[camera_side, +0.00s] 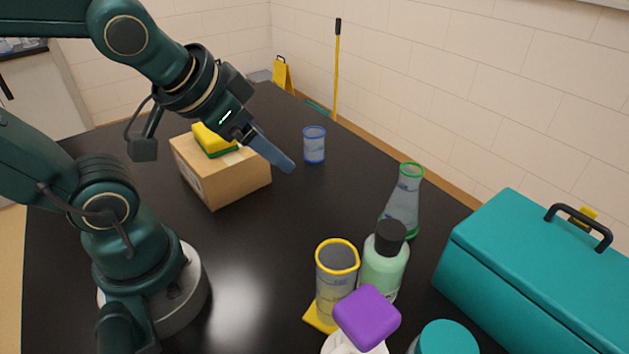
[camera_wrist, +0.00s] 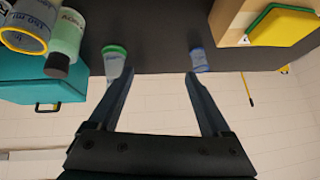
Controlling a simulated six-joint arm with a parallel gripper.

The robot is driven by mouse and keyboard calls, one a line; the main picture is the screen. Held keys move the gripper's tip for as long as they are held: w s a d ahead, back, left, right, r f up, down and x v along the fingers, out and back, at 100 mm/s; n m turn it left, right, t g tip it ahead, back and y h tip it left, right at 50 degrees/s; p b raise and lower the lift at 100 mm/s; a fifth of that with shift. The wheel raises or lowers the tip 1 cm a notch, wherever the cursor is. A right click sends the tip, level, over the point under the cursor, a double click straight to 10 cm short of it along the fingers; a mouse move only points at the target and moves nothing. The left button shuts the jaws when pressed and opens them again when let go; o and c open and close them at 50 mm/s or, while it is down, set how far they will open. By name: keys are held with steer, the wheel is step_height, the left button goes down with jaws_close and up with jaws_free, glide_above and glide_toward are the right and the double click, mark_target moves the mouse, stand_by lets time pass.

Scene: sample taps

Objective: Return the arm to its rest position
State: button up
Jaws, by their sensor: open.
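My gripper (camera_side: 280,160) is open and empty, held in the air above the black table near the cardboard box. In the wrist view my gripper (camera_wrist: 155,82) shows two fingers spread wide with nothing between them. A blue-rimmed beaker (camera_side: 314,145) stands on the table just right of the fingers in the side view, apart from them. A green-rimmed flask (camera_side: 404,200) stands farther right. A yellow-rimmed beaker (camera_side: 336,275) stands on a yellow pad beside a green bottle with a black cap (camera_side: 384,262).
A cardboard box (camera_side: 220,175) with a yellow-green sponge (camera_side: 213,139) on it stands under my wrist. A teal toolbox (camera_side: 530,262) is at the right. A purple block (camera_side: 367,317) and a teal-lidded container (camera_side: 448,338) are at the front. The middle of the table (camera_side: 270,235) is clear.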

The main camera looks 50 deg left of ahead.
steer(key=shift+g+h, duration=0.8)
steer(key=s+d, duration=0.1)
steer(key=s, duration=0.1)
steer(key=s+d+f, duration=0.1)
steer(key=s+d, duration=0.1)
steer(key=shift+s+d, duration=0.1)
